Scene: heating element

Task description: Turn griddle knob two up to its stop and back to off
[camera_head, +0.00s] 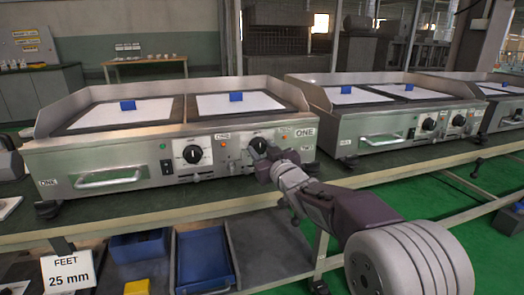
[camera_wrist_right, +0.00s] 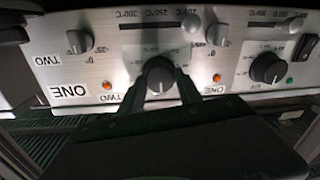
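The nearest griddle (camera_head: 150,135) has two large black dial knobs on its front panel. Knob two (camera_head: 258,145) is the right one, partly hidden by my right gripper (camera_head: 266,160). In the right wrist view, upside down, knob two (camera_wrist_right: 160,76) sits between the two fingertips, which appear to touch its sides. A label reading TWO (camera_wrist_right: 112,97) is beside it. Knob one (camera_head: 192,154) is to the left and stands free; it also shows in the right wrist view (camera_wrist_right: 268,68). My left gripper is out of view.
Small grey knobs (camera_wrist_right: 218,34) and amber lamps (camera_wrist_right: 217,78) sit near the dials. A second griddle (camera_head: 385,115) stands to the right on the same bench. Blue bins (camera_head: 203,260) and a FEET 25 mm sign (camera_head: 68,270) are below.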

